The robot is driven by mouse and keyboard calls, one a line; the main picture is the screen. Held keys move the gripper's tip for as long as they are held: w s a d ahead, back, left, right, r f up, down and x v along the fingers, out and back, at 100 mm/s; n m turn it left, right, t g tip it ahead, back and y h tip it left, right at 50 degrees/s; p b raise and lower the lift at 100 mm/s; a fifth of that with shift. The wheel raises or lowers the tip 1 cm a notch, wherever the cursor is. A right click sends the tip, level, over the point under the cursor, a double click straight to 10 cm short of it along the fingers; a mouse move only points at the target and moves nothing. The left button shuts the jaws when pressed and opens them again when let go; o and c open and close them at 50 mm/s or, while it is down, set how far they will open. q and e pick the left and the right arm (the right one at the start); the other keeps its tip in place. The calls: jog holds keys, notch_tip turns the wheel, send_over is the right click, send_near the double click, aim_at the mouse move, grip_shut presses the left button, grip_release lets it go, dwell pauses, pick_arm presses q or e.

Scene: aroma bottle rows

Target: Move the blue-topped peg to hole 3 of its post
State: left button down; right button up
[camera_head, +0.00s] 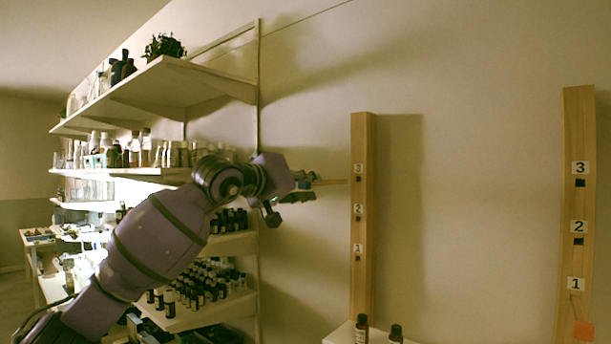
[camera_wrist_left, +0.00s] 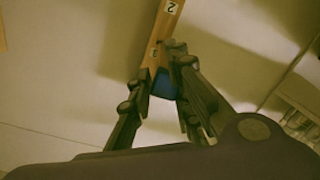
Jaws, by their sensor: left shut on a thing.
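My left gripper (camera_head: 307,187) is shut on the blue-topped peg, just left of the middle wooden post (camera_head: 363,290). The peg's pale wooden shaft (camera_head: 333,182) points right, and its tip appears at the post's left edge, level with hole 3 (camera_head: 358,183). I cannot tell whether the tip touches the post. In the left wrist view the peg's blue top (camera_wrist_left: 163,86) sits between the fingers, with the post (camera_wrist_left: 168,24) beyond it. Holes 2 (camera_head: 358,219) and 1 (camera_head: 357,259) look dark and empty. My right gripper is not in view.
A second post (camera_head: 578,130) stands at the right, with an orange-topped peg (camera_head: 583,331) low by its hole 1. Shelves (camera_head: 205,240) with rows of bottles stand behind my left arm. Two dark bottles (camera_head: 361,330) stand on a white surface below the middle post. The wall between the posts is clear.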

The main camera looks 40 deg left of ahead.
aim_at(327, 182)
pick_arm(q)
jog(key=shift+s+r, duration=0.1)
jog(key=shift+r, duration=0.1)
jog(key=shift+f, duration=0.1)
jog(key=w, duration=0.1)
jog(key=w+b, duration=0.2)
jog(key=shift+w+d+f, duration=0.1)
jog(key=shift+w+f, duration=0.1)
jog(key=shift+f, duration=0.1)
jog(key=shift+w+d+r+b, duration=0.1)
jog(key=shift+w+r+b, duration=0.2)
jog(key=shift+w, duration=0.6)
jog(key=shift+w+r, duration=0.1)
jog(key=shift+w, duration=0.2)
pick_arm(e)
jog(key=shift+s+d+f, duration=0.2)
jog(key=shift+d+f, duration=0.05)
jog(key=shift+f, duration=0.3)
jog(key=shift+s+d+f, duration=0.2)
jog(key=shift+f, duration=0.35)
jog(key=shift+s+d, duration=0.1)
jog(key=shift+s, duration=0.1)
